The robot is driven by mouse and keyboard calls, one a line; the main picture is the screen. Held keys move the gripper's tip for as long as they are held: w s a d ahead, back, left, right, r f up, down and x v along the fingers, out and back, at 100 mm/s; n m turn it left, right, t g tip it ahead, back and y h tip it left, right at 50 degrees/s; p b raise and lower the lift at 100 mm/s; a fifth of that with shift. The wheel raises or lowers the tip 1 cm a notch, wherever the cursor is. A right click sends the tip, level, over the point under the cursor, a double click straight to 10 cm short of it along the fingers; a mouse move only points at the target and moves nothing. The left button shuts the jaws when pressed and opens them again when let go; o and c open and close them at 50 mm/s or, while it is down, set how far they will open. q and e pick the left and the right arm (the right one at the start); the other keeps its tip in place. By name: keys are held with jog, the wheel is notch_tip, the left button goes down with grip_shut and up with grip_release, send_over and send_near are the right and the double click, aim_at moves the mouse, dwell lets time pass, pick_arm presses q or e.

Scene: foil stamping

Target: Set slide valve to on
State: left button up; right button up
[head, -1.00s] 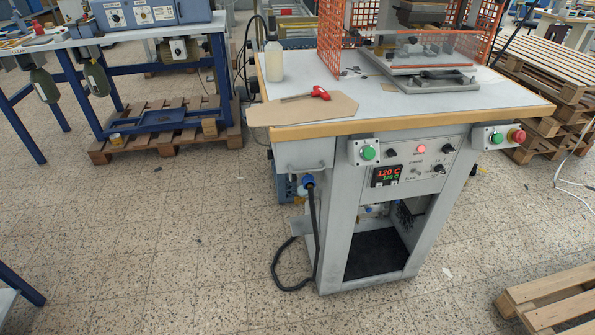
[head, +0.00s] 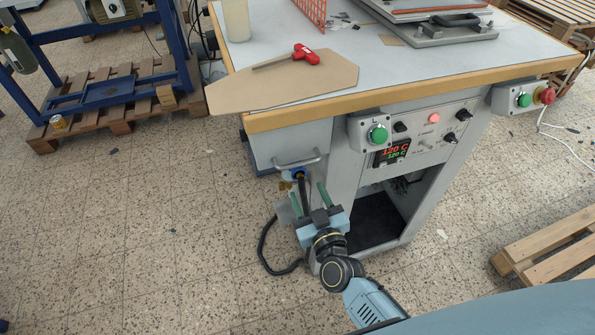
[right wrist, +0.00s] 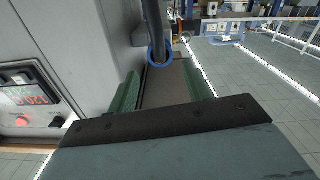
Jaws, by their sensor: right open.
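The slide valve shows as a blue fitting (head: 298,173) with some brass colour beside it, below the handle at the left of the machine's front. A black hose hangs from it. In the right wrist view a blue ring (right wrist: 160,54) sits around the dark hose or pipe, just ahead of the fingers. My right gripper (head: 307,191) is open, with its green fingers pointing up at the fitting from below. The hose lies between or just beyond the fingers; I cannot tell which. I see no contact with the blue ring. The valve's setting is not readable. My left gripper is not in view.
The machine's table (head: 470,75) overhangs the valve, and a metal handle (head: 297,161) is just above it. A green button box (head: 371,134) and a temperature display (head: 393,153) are to the right. A pallet (head: 545,235) lies at the right.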

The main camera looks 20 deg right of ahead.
aim_at(301, 178)
jog(key=w+b, duration=0.1)
jog(key=w, duration=0.5)
jog(key=shift+w+a+f, duration=0.1)
jog(key=shift+w, duration=0.25)
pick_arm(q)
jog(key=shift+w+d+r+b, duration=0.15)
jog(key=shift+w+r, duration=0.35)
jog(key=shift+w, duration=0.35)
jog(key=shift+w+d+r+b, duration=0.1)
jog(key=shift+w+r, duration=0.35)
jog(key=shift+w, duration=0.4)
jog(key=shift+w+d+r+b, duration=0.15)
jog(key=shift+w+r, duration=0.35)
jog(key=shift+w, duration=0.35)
pick_arm(e)
jog(key=shift+w, duration=0.8)
